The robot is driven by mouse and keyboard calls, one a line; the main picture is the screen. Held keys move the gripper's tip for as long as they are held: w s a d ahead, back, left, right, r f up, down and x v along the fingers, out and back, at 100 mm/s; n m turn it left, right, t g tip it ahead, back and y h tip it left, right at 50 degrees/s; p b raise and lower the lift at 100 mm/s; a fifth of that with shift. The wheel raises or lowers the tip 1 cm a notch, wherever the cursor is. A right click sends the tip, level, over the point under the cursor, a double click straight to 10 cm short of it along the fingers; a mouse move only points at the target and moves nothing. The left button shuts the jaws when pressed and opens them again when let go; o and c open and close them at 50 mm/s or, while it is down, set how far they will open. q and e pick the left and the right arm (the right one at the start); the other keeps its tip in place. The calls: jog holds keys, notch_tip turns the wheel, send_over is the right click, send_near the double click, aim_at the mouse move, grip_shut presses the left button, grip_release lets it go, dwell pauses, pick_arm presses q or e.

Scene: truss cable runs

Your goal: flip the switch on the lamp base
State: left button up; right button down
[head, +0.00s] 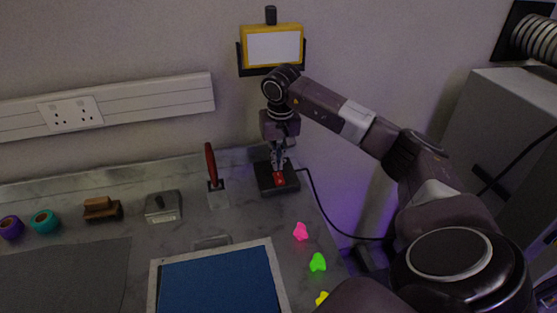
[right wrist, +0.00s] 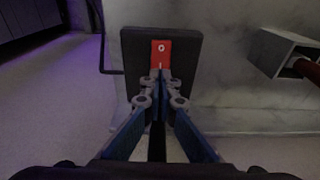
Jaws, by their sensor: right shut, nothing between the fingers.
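The lamp base (head: 265,181) is a dark block on the right end of the grey marbled bench, with a cable leaving its right side. It also shows in the right wrist view (right wrist: 187,46). Its red rocker switch (right wrist: 161,52) has a white "O" mark, and a bit of it shows in the head view (head: 278,180). My right gripper (right wrist: 160,76) is shut and empty, pointing down at the base. Its fingertips are over the near end of the switch; I cannot tell whether they touch it. The lamp head (head: 273,48) is yellow-framed with a pale panel. My left gripper is not in view.
A red-handled scraper (head: 211,165) stands left of the base. A grey metal block (head: 163,207), a wooden block (head: 102,209), tape rolls (head: 46,221) and a blue-topped panel (head: 220,284) lie further left and nearer. Pink (head: 300,231) and green (head: 318,262) pieces lie in front.

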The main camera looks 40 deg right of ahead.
aim_at(278, 174)
jog(key=shift+f+b, duration=0.85)
jog(key=shift+f, duration=0.55)
dwell(0.7)
jog(key=shift+r+p, duration=2.8)
jog(key=shift+r, duration=0.85)
jog(key=shift+f, duration=0.1)
